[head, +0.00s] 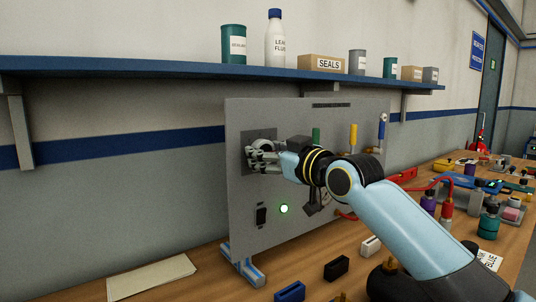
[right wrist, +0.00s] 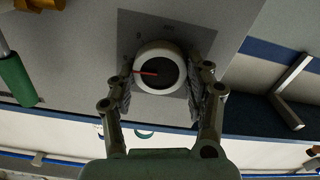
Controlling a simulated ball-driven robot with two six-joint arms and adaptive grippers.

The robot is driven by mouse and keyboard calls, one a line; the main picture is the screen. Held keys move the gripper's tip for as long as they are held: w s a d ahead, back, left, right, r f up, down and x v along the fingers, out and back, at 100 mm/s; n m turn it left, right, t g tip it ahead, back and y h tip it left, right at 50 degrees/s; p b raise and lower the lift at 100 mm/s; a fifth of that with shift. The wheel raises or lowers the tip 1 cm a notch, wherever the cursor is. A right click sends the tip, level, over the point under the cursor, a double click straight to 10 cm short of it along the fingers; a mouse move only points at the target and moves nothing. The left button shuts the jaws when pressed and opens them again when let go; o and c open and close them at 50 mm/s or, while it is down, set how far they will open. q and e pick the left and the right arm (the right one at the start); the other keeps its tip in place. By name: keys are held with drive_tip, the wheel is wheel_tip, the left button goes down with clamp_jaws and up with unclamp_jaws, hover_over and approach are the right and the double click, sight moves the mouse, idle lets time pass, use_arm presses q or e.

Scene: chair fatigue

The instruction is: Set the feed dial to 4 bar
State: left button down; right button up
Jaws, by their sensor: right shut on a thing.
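The feed dial (right wrist: 174,76) is a round knob with a white rim, a dark face and a red pointer line. It sits on a darker square plate on the grey upright panel (head: 246,218). In the right wrist view the red pointer points left; the scale marks around it are too small to read surely. My right gripper (right wrist: 160,88) has one finger on each side of the dial and is shut on it. In the head view my right gripper (head: 256,153) is at the panel's upper left and partly covers the dial. My left gripper is not in view.
A blue shelf (head: 200,68) with containers runs above. The bench right of my arm is cluttered.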

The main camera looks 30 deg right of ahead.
drive_tip(key=shift+a+f+n+b, duration=0.1)
drive_tip(key=shift+n+b, duration=0.8)
drive_tip(key=shift+n, duration=1.15)
drive_tip(key=shift+f+n+b, duration=0.1)
drive_tip(key=shift+n+b, duration=0.8)
drive_tip(key=shift+n, duration=1.15)
drive_tip(key=o, duration=1.2)
drive_tip(key=shift+r, duration=0.1)
